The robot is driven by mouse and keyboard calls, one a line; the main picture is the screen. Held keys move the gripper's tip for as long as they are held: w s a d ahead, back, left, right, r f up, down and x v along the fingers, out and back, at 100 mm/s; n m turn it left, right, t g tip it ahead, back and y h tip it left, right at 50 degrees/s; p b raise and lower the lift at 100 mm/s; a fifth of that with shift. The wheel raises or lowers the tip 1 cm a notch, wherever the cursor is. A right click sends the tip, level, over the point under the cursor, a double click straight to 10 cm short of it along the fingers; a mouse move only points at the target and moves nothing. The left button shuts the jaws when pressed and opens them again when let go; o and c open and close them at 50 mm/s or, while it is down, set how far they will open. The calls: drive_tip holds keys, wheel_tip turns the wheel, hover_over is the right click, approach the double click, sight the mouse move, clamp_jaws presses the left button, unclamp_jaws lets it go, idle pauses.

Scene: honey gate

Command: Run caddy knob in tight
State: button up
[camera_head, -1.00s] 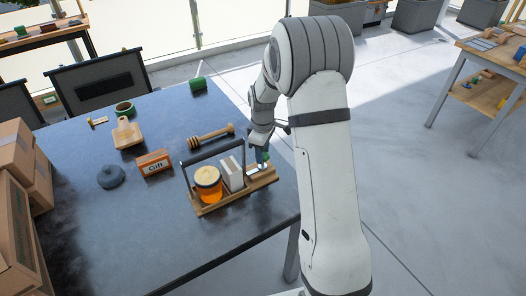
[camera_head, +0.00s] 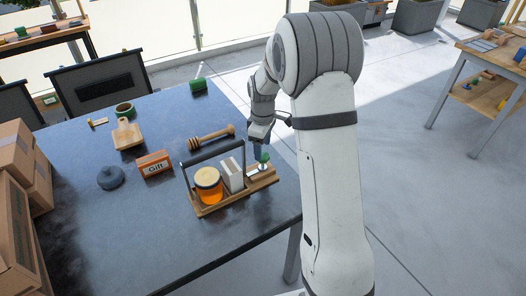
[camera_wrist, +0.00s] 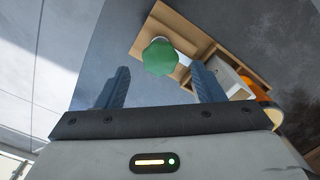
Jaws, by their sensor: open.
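A wooden caddy (camera_head: 211,207) with a dark handle stands near the table's right front edge. It holds a honey jar (camera_head: 208,186) and a white box (camera_head: 232,174). A green knob (camera_head: 264,157) stands upright at the caddy's right end, on a pale base. In the wrist view the green knob (camera_wrist: 160,57) shows from above, just beyond the fingertips. My gripper (camera_wrist: 160,83) is open, with the knob in line with the gap between its blue fingers and not clasped. In the head view my gripper (camera_head: 258,149) is beside and slightly above the knob. How far the knob is screwed in cannot be told.
A honey dipper (camera_head: 211,138) lies behind the caddy. A Gift box (camera_head: 154,163), a grey lidded object (camera_head: 111,177) and a wooden board (camera_head: 127,134) lie to the left. Cardboard boxes (camera_head: 15,190) stand at the left edge. The table's front middle is clear.

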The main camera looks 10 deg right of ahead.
sight(263, 155)
drive_tip(key=shift+r, duration=2.35)
